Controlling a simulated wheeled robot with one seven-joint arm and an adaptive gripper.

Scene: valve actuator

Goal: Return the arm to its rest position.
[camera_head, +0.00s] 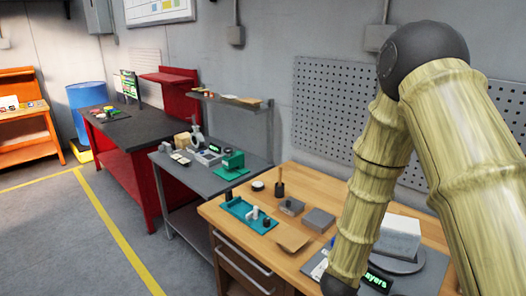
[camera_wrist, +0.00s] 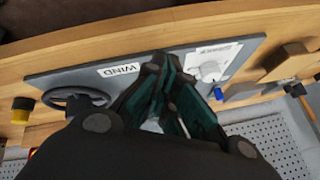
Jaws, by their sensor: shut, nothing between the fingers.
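My arm (camera_head: 447,120) has a pale bamboo-like surface and reaches down over the right end of the wooden workbench (camera_head: 290,180). In the wrist view my gripper (camera_wrist: 168,100) is shut and empty, its dark green finger pads close together. It is over a grey panel (camera_wrist: 85,68) with a "WIND" label, and I cannot tell how far above it. In the head view the fingers are hidden behind the arm or below the frame edge.
The panel bears a black handwheel (camera_wrist: 75,100). A yellow-and-black knob (camera_wrist: 22,108) is on the wood beside it. A white block (camera_head: 400,238) stands close to my arm. A teal tray (camera_head: 248,214) lies left; a perforated board (camera_head: 325,105) is behind. The floor at left is clear.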

